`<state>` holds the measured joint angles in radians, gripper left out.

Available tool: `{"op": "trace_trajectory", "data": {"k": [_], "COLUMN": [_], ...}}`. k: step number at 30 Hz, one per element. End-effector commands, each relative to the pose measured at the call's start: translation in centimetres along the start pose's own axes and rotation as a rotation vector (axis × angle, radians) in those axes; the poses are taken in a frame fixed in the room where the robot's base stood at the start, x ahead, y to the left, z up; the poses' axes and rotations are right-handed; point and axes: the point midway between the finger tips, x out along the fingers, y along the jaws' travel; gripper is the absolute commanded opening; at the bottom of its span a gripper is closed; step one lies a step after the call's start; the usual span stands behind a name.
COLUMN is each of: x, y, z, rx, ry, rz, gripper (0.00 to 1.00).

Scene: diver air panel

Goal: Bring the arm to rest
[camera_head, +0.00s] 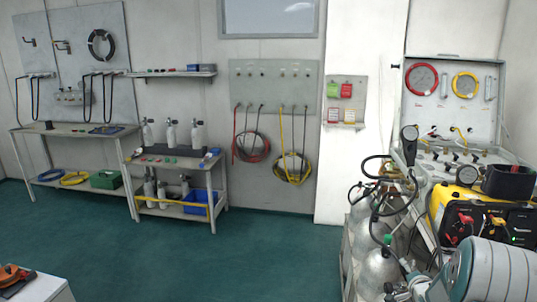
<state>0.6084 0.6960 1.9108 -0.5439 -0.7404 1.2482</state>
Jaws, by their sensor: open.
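My gripper cannot be made out in the head view. A rounded grey part with a teal end fills the bottom right corner, close to the camera; it looks like part of my own arm. It covers the lower front of the yellow and black case (462,207) behind it. No jaws show, and nothing is seen held.
An air panel (455,92) with red and yellow gauges stands at right, above hoses and gas cylinders (380,272). A workbench (75,131) and cylinder rack stand at the far left wall. A white surface (45,290) is at bottom left. The green floor (240,260) between is clear.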

Motion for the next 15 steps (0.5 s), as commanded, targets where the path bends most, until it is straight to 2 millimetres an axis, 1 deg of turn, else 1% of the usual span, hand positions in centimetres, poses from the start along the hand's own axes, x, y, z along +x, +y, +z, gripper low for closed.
{"op": "trace_trajectory", "data": {"k": [1,3,5,6,8,9,11,12,14,15], "x": [-0.9,-2.1,-3.4,-4.3,-5.8,-6.9,-8.6,-9.8,-11.6,-12.9], "y": [-2.2,-4.5,-6.4,-7.7,-9.4,-10.4,-11.9,-12.9,-14.2,-15.0], "z": [-0.1,-0.1,0.1,0.2,0.5,0.8,1.2,1.6,2.2,2.6], "rx": [-0.049,-0.116,-0.170,-0.206,-0.258,-0.291,-0.341,-0.374,-0.421,-0.452], "ry": [-0.003,-0.011,-0.020,-0.029,-0.043,-0.054,-0.073,-0.087,-0.110,-0.129], "rz": [0.017,0.055,0.085,0.104,0.133,0.151,0.177,0.191,0.214,0.228], "gripper": [0.92,0.92,0.92,0.92,0.92,0.92,0.92,0.92,0.92,0.92]}}
